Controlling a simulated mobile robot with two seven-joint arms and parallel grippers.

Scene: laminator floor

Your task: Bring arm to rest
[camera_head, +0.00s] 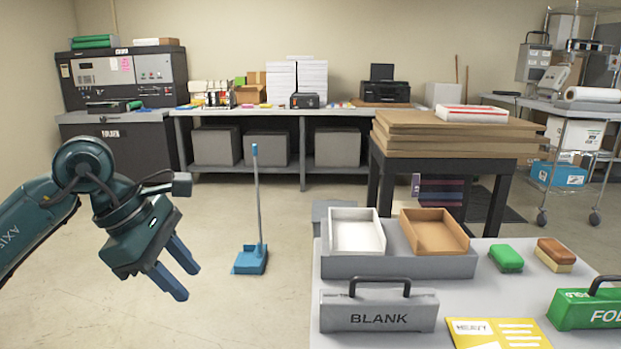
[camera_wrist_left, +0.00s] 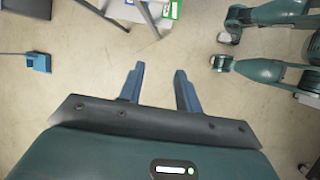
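My left arm comes in from the left in the head view. Its gripper (camera_head: 184,283) hangs in the air over bare floor, to the left of the grey table, with its fingers pointing down and to the right. In the left wrist view the two blue fingers (camera_wrist_left: 159,72) stand apart with only floor between them, so it is open and empty. My right gripper does not show in either view.
The grey table (camera_head: 470,272) holds a white tray (camera_head: 356,236), a brown tray (camera_head: 434,237), a BLANK block (camera_head: 378,312) and a green block (camera_head: 506,258). A blue dustpan (camera_head: 251,260) stands on the floor right of my gripper.

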